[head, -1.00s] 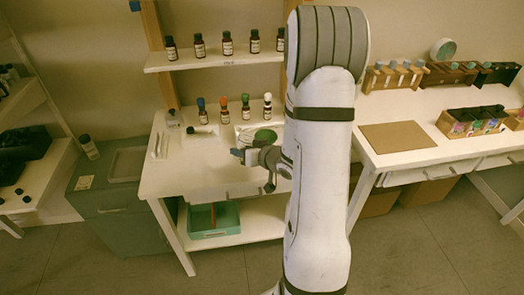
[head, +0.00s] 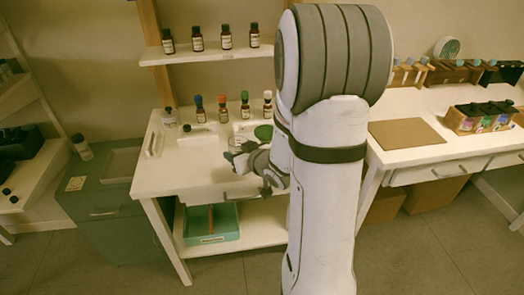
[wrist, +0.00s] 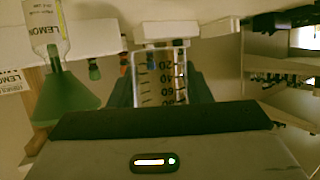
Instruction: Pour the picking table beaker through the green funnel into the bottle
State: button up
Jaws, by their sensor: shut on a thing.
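My gripper (head: 235,158) is over the front right of the white picking table (head: 165,185). In the wrist view its dark fingers are shut on the clear beaker (wrist: 160,80), which has black graduation marks. The beaker is hard to make out in the head view, and I cannot tell its liquid level. The green funnel (wrist: 66,97) is at the left of the wrist view, at the mouth of a clear bottle (wrist: 45,25) with a LEMON label. That view looks upside down. In the head view the funnel (head: 263,132) shows behind my gripper, apart from it; the bottle under it is mostly hidden.
Several dark bottles with coloured caps (head: 223,110) stand along the table's back. Labelled bottles (head: 197,38) stand on the shelf above. A teal tray (head: 212,222) sits on the lower shelf. At right, another table holds a brown mat (head: 405,133). The picking table's front left is clear.

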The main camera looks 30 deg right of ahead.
jog(key=shift+a+f+b, duration=0.15)
jog(key=shift+a+b, duration=0.05)
jog(key=shift+b, duration=0.2)
jog(key=s+a+r+p, duration=0.1)
jog(key=a+r, duration=0.3)
jog(key=r, duration=0.1)
jog(key=shift+s+a, duration=0.35)
dwell(0.4)
